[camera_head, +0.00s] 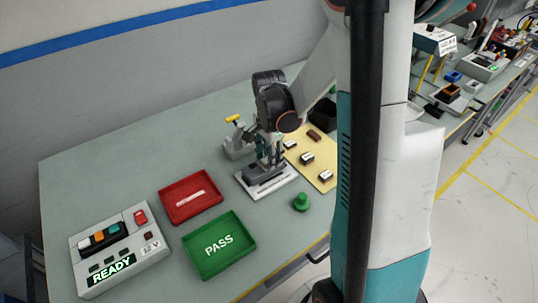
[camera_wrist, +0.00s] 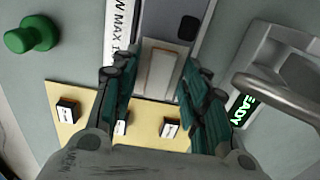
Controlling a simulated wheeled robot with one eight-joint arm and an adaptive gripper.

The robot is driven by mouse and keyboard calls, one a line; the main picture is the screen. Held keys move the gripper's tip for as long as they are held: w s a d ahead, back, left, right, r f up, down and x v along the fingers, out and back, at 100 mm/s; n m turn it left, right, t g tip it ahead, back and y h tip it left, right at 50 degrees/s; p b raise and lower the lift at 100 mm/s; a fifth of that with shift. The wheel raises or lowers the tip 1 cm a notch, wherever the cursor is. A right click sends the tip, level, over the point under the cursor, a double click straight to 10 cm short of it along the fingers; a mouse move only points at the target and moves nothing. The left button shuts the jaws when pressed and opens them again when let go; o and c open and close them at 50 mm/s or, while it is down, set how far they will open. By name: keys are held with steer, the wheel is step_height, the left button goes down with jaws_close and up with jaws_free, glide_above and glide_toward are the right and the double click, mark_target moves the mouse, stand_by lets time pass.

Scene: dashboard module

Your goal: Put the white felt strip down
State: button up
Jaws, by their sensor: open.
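The pale strip, which I take for the white felt strip (camera_wrist: 162,72), lies on the grey module (camera_wrist: 178,45) in the wrist view. My gripper (camera_wrist: 158,82) is open, with its fingers on either side of the strip and a gap showing at each side. In the head view my gripper (camera_head: 268,156) points down over the dark grey module (camera_head: 262,174) on its white base plate (camera_head: 268,190). The strip cannot be made out there, hidden by the fingers. Whether the strip rests fully flat cannot be told.
A red tray (camera_head: 192,214) and a green PASS tray (camera_head: 218,268) stand left of the module, with a READY control box (camera_head: 140,262) beyond. A grey clamp (camera_head: 237,146), a yellow mat (camera_head: 297,155) with small blocks and a green button (camera_head: 301,202) are close by.

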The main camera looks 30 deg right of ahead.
step_height(320, 180, up, 12)
steer(key=p, duration=0.3)
steer(key=shift+r+p, duration=0.15)
steer(key=shift+p, duration=0.25)
steer(key=shift+a, duration=0.1)
steer(key=s+a+r+n+t+b, duration=0.1)
steer(key=s+a+r+n+t, duration=0.2)
steer(key=s+a+n, duration=0.3)
steer(key=s+a+r+n+t+b, duration=0.2)
steer(key=s+a+n+t, duration=0.2)
steer(key=s+a+n, duration=0.3)
steer(key=a+n, duration=0.1)
steer(key=n, duration=0.3)
steer(key=shift+r+n+b, duration=0.3)
steer(key=shift+r, duration=0.1)
